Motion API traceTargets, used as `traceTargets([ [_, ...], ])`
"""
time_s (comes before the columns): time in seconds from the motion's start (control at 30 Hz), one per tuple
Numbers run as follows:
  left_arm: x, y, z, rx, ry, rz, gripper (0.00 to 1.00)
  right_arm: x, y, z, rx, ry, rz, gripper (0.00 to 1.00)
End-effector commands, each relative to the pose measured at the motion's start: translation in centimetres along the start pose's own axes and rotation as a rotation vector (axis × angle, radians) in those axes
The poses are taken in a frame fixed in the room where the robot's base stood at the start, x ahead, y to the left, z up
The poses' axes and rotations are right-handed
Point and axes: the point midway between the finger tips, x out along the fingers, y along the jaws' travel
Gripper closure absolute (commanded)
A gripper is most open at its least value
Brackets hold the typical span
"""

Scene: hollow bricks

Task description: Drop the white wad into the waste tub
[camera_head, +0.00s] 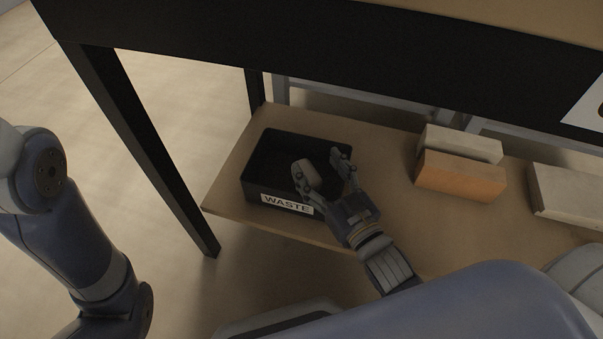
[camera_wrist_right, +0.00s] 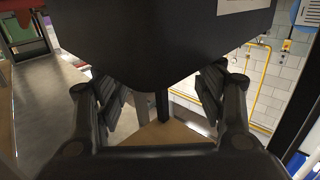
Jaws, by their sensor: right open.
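The waste tub (camera_head: 262,165) is a black open box with a white WASTE label, standing on the low wooden shelf in the head view. My right gripper (camera_head: 326,164) is over the tub's opening with its fingers spread open; it also shows in the right wrist view (camera_wrist_right: 160,92). A pale rounded lump, apparently the white wad (camera_head: 308,172), shows at the left finger. I cannot tell whether it touches that finger or lies in the tub. The wad is not visible in the wrist view. My left gripper is out of view.
A pale brick (camera_head: 460,142) and an orange brick (camera_head: 460,178) sit right of the tub on the shelf (camera_head: 395,200), with another pale brick (camera_head: 570,193) farther right. A dark table edge (camera_head: 330,60) overhangs, with a black leg (camera_head: 150,150) at left.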

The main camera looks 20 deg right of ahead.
Motion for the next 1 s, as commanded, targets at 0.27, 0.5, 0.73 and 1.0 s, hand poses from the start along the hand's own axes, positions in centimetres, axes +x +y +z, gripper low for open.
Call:
traceTargets([
  [0.27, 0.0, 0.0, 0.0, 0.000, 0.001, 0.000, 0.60, -3.7, 0.0, 0.2, 0.002, -0.006, 0.001, 0.36],
  [0.5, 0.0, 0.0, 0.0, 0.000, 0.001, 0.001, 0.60, -7.5, 0.0, 0.1, 0.001, -0.004, 0.001, 0.36],
  [0.73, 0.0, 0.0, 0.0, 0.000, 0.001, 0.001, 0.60, -10.4, 0.0, 0.1, 0.001, -0.003, 0.001, 0.36],
  [1.0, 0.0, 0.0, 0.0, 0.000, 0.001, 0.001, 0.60, -11.6, 0.0, 0.0, 0.000, 0.000, 0.000, 0.36],
])
